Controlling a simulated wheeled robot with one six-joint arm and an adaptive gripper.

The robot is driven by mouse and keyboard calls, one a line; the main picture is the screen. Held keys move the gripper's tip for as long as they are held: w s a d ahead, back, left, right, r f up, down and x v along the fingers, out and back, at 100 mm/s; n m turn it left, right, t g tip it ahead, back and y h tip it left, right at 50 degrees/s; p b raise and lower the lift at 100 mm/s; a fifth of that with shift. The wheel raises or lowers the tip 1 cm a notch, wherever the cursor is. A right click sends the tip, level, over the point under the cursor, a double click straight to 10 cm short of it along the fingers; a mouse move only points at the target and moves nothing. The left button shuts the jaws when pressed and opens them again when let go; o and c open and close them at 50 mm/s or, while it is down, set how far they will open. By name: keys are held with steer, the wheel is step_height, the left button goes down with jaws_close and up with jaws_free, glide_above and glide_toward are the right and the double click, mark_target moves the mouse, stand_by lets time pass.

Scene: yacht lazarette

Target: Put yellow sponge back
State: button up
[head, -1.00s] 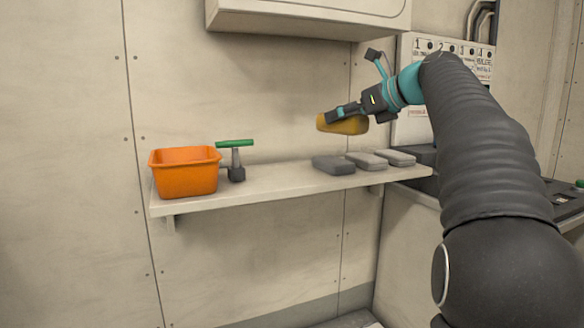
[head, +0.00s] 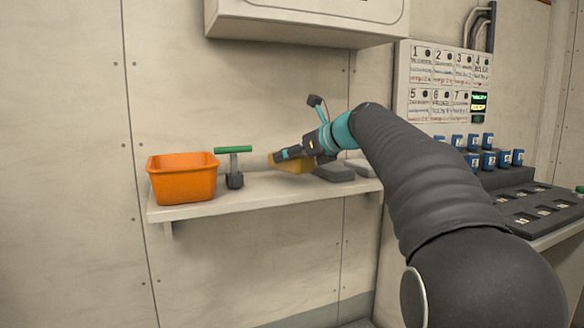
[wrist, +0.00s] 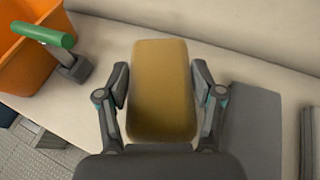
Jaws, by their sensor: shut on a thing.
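The yellow sponge (head: 292,166) is between the fingers of my gripper (head: 281,156), low over the shelf (head: 262,190). In the wrist view the sponge (wrist: 162,88) fills the space between the two fingers of my gripper (wrist: 160,88), one on each side. It is just left of the nearest grey block (head: 334,172). I cannot tell whether the sponge touches the shelf. Part of it is hidden behind my gripper in the head view.
An orange bin (head: 183,180) stands at the shelf's left end. A green-handled tool (head: 234,165) stands beside it. More grey blocks (head: 362,167) lie to the right, partly behind my arm. A wall cabinet (head: 305,20) hangs above. A bare gap lies between tool and sponge.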

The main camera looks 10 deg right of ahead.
steer(key=shift+f, duration=1.2)
steer(key=shift+f, duration=0.15)
steer(key=o, duration=0.9)
steer(key=shift+o, duration=0.2)
steer(key=shift+s+d+r, duration=0.1)
steer(key=shift+r, duration=0.1)
steer(key=v, duration=1.1)
steer(key=shift+s+d, duration=0.2)
steer(key=shift+s, duration=0.1)
